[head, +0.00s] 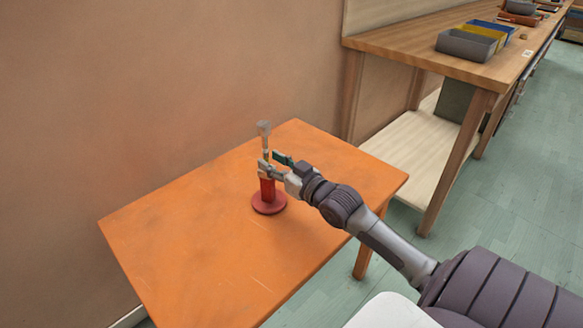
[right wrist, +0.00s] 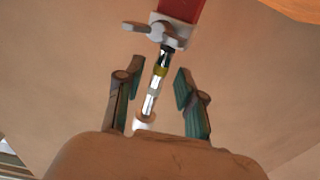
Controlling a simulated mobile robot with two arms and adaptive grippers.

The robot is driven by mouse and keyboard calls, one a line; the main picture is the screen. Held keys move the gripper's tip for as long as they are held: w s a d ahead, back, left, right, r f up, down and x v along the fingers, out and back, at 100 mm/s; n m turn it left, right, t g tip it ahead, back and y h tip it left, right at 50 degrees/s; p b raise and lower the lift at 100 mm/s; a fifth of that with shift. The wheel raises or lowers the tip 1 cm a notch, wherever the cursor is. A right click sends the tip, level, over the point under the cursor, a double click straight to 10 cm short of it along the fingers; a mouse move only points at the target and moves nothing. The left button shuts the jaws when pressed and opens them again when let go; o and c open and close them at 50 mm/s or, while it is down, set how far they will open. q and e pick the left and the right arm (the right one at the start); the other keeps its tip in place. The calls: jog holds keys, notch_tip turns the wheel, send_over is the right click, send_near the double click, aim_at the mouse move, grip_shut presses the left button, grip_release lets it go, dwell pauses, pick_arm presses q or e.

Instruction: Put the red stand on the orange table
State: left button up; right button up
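The red stand (head: 268,204) is upright on the orange table (head: 190,235), and its round base appears to rest on the tabletop. A thin metal rod with a pale top (head: 264,128) rises from its red column. My right gripper (head: 271,165) is at the upper part of the stand, just above the red column. In the right wrist view its two fingers (right wrist: 157,98) are apart, with the stand's metal rod (right wrist: 155,85) between them and gaps on both sides. A grey clamp and part of the red column (right wrist: 182,8) show beyond the fingers. My left gripper is not in view.
A wooden workbench (head: 400,42) with a lower shelf stands at the right back, holding grey, yellow and blue bins (head: 466,45). A wall (head: 150,90) runs behind the orange table. The rest of the orange tabletop is clear.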

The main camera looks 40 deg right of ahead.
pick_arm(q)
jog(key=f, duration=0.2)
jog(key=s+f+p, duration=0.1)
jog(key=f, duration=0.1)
pick_arm(e)
jog(key=s, duration=0.9)
jog(key=shift+s+d, duration=0.15)
jog(key=shift+d, duration=0.2)
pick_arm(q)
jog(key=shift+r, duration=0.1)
